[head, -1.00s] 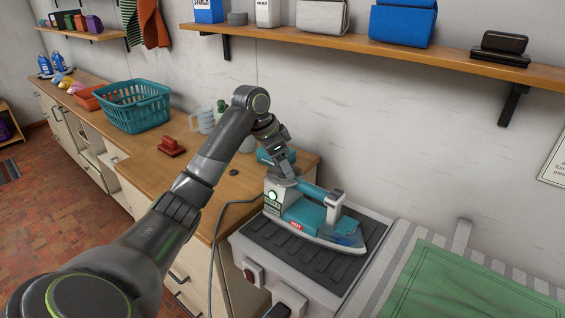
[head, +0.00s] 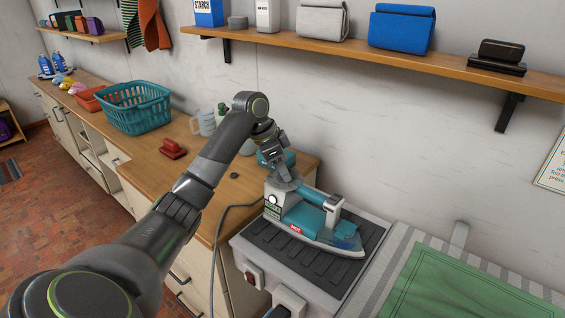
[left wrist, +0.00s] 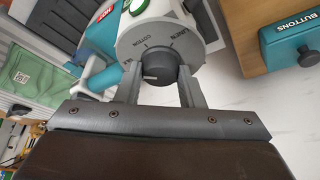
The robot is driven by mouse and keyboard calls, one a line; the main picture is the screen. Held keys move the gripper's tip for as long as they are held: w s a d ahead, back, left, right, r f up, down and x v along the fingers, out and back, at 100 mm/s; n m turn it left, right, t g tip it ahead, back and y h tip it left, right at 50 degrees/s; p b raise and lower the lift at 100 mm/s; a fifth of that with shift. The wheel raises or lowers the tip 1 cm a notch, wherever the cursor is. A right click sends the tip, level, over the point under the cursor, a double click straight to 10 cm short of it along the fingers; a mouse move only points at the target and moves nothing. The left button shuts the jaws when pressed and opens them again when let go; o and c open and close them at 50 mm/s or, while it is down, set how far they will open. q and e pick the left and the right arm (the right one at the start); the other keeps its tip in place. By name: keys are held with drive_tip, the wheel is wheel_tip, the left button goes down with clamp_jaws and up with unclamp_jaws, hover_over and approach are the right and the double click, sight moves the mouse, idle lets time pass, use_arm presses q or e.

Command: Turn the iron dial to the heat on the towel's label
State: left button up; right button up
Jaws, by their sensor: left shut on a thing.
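The teal and white iron (head: 308,222) sits on a dark ribbed rest, with a red HOT tag on its side. My left gripper (left wrist: 158,78) is shut on the dark grey dial (left wrist: 158,64) at the iron's rear. A green cloth (head: 470,285), likely the towel, lies on the striped ironing board (head: 396,262). I see no readable label on it. My right gripper is out of view.
A grey cord (head: 218,235) hangs beside the iron. A teal BUTTONS box (left wrist: 290,42) stands on the wooden counter close by. A shelf (head: 370,62) with boxes and bags runs above. A red brush-like object (head: 172,149) and teal basket (head: 138,108) are further left.

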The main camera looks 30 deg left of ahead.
use_arm(q)
drive_tip(key=shift+r+m+h+p, duration=0.3)
drive_tip(key=shift+m+h+p, duration=0.1)
drive_tip(key=shift+m+p, duration=0.45)
drive_tip(key=shift+w+m+g+p, duration=0.15)
drive_tip(key=shift+m+g+p, duration=0.45)
drive_tip(key=shift+m, duration=0.35)
drive_tip(key=shift+f+m+g+h, duration=0.1)
drive_tip(key=shift+m+g+h, duration=0.2)
drive_tip(key=shift+m, duration=0.7)
drive_tip(key=m+g+p, duration=0.1)
drive_tip(key=m, duration=0.2)
drive_tip(key=shift+w+m, duration=0.15)
drive_tip(key=shift+m, duration=0.15)
drive_tip(key=m+g+p, duration=0.2)
drive_tip(key=m+p, duration=0.1)
drive_tip(key=m, duration=0.2)
drive_tip(key=shift+w, duration=0.15)
drive_tip(key=m+g, duration=0.1)
drive_tip(key=m, duration=0.2)
drive_tip(key=shift+y+p, duration=0.35)
drive_tip(key=shift+y, duration=0.05)
drive_tip(key=m, duration=0.2)
drive_tip(key=m+g+y, duration=0.1)
drive_tip(key=m, duration=0.1)
drive_tip(key=shift+w+d+f+m+y, duration=0.1)
drive_tip(key=shift+f+m+y, duration=0.05)
drive_tip(key=shift+m+y, duration=0.2)
drive_tip(key=shift+m, duration=0.25)
